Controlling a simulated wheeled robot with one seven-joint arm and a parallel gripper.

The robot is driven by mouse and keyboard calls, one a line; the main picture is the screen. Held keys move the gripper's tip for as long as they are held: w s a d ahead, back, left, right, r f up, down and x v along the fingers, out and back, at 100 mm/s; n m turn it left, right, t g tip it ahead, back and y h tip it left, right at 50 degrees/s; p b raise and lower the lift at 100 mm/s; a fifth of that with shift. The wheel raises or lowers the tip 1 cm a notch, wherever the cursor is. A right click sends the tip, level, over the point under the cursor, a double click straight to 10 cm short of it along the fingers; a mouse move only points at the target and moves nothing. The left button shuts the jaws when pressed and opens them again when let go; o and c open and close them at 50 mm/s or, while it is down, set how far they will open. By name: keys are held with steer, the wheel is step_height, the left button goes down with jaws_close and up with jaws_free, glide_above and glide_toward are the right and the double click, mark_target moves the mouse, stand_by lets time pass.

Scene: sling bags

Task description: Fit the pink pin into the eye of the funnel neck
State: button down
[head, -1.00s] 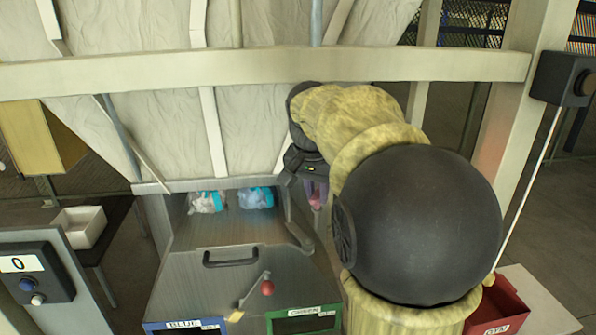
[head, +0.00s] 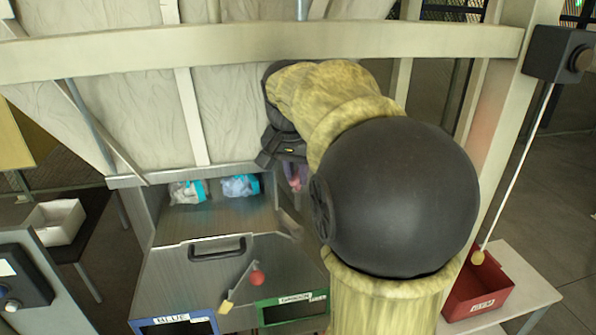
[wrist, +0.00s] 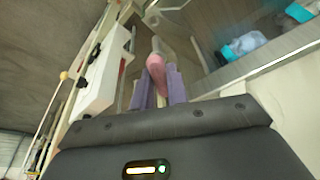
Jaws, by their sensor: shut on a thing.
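My gripper (wrist: 160,88) is shut on the pink pin (wrist: 156,68), which stands up between its purple fingers in the wrist view. In the head view my gripper (head: 296,174) hangs at the right side of the metal funnel neck (head: 205,217); the pin there is a small pinkish patch, hard to separate from the fingers. The neck's wall also shows at the upper right of the wrist view (wrist: 215,40). A pale metal strip lies beyond the pin's tip. I cannot make out the eye or whether the pin touches it.
Two bags with blue parts (head: 187,192) (head: 240,186) lie in the neck. A red bin (head: 480,292) stands right, a white tray (head: 57,222) left. A beam crosses above.

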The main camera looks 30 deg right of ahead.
mark_target(297, 191)
steer(key=shift+w+f+b, duration=0.15)
steer(key=shift+f+b, duration=1.55)
steer(key=shift+f, duration=0.7)
steer(key=shift+s, duration=0.35)
steer(key=shift+w, duration=0.15)
steer(key=shift+f+b, duration=0.4)
steer(key=shift+f, duration=0.25)
